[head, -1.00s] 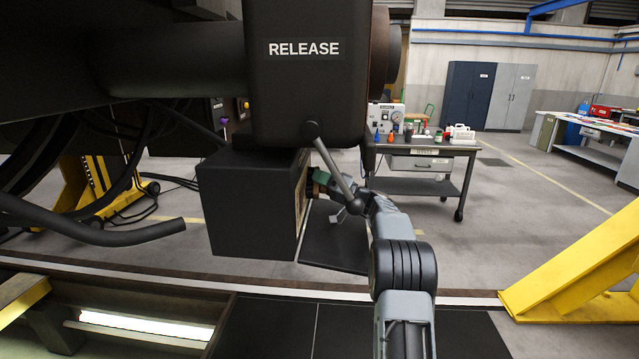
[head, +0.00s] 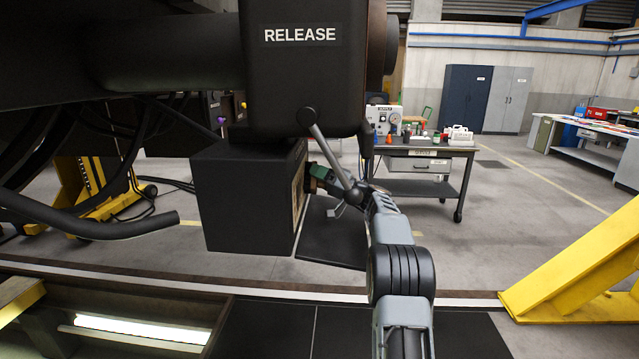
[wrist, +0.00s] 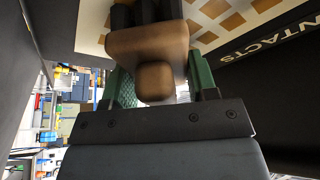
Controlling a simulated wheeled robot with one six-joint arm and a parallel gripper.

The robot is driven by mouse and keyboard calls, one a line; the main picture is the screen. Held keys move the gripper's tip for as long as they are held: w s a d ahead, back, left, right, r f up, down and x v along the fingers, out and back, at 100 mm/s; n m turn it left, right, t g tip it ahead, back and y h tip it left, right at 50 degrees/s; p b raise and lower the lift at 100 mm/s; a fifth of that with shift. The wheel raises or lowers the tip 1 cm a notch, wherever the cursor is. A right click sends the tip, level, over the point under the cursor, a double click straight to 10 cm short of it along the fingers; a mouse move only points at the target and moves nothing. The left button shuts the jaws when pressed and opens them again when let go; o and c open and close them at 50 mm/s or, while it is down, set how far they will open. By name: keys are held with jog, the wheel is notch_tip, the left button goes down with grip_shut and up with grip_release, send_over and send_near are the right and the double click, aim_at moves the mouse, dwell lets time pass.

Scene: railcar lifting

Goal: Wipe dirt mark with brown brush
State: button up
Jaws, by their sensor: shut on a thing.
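My gripper (wrist: 158,92) is shut on the brown brush (wrist: 148,46), its green fingers on either side of the handle. The brush's dark bristles (wrist: 146,14) point to the top of the wrist view, at or very near a cream plate (wrist: 92,22) with tan squares. I cannot tell whether they touch. In the head view my gripper (head: 320,176) is beside the right face of a black box (head: 240,200), where the plate (head: 299,190) shows edge-on. A grey lever partly covers the gripper there. I cannot make out a distinct dirt mark; the brush hides part of the plate.
A black housing marked RELEASE (head: 310,75) hangs above the box, with the grey lever (head: 332,155) close before my gripper. A dark cable or pipe (head: 90,228) is at left. A workbench (head: 425,152) stands behind. A yellow stand (head: 580,275) is at right.

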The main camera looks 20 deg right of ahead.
aim_at(316, 182)
jog(key=shift+s+a+b, duration=0.75)
jog(key=shift+s+b, duration=0.05)
jog(key=shift+b, duration=0.6)
jog(key=shift+f, duration=0.1)
jog(key=shift+s+a+f+b, duration=0.2)
jog(key=shift+s+b, duration=0.25)
jog(key=shift+b, duration=0.6)
jog(key=shift+s+a+r+b, duration=0.1)
jog(key=shift+s+a+b, duration=0.3)
jog(key=shift+s+b, duration=0.55)
jog(key=shift+s+a+r+b, duration=0.15)
jog(key=shift+s+a+b, duration=0.1)
jog(key=shift+b, duration=0.5)
jog(key=shift+s+a+b, duration=0.25)
jog(key=shift+s+b, duration=0.35)
jog(key=shift+b, duration=0.5)
jog(key=shift+s+a+b, duration=0.25)
jog(key=shift+s+b, duration=0.2)
jog(key=shift+b, duration=0.15)
jog(key=shift+s+a+b, duration=0.2)
jog(key=shift+s+b, duration=0.25)
jog(key=shift+b, duration=0.15)
jog(key=shift+s+a+b, duration=0.4)
jog(key=shift+s+b, duration=0.4)
jog(key=shift+b, duration=0.45)
jog(key=shift+s+a+b, duration=0.4)
jog(key=shift+s+b, duration=0.4)
